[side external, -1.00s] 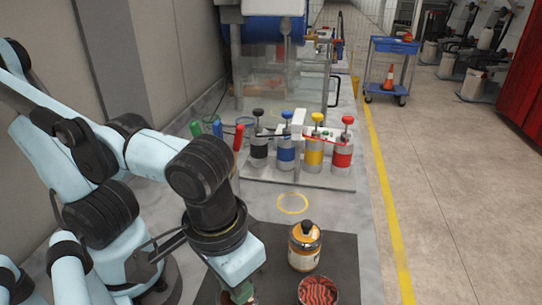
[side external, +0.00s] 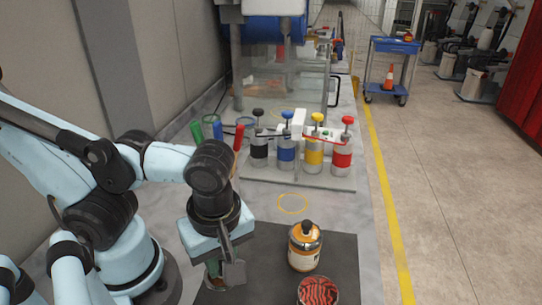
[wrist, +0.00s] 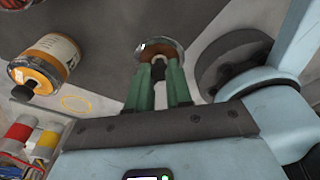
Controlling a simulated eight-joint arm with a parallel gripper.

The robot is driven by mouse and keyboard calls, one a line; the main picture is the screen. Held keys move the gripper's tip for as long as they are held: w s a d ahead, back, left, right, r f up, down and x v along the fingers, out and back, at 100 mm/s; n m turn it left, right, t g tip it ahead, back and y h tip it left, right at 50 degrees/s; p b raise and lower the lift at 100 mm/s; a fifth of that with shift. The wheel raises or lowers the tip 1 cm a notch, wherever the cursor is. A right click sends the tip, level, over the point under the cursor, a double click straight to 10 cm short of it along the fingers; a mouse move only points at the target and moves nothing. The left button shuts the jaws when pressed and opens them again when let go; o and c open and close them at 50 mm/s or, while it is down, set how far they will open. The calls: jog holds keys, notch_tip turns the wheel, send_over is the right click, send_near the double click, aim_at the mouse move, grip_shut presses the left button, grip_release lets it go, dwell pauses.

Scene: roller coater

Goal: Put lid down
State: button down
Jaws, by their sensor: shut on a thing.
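My gripper (side external: 213,270) is low over the left part of the dark mat (side external: 265,262). In the wrist view, its green fingers (wrist: 159,76) are shut on the knob of a round, glassy lid (wrist: 142,47). The lid is mostly hidden behind my gripper in the side view. I cannot tell whether the lid touches the mat. An orange-and-white jar with a black cap (side external: 304,246) stands upright on the mat, to the right of my gripper; it also shows in the wrist view (wrist: 45,63).
A round container with red striped contents (side external: 318,291) stands at the front of the mat. A yellow ring (side external: 293,203) marks the bare grey surface behind the mat. Several cans with coloured tops (side external: 314,150) stand on a tray farther back.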

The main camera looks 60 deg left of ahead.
jog(key=shift+f, duration=3.2)
jog(key=shift+f, duration=0.1)
jog(key=c, duration=1)
grip_release()
jog(key=shift+c, duration=0.2)
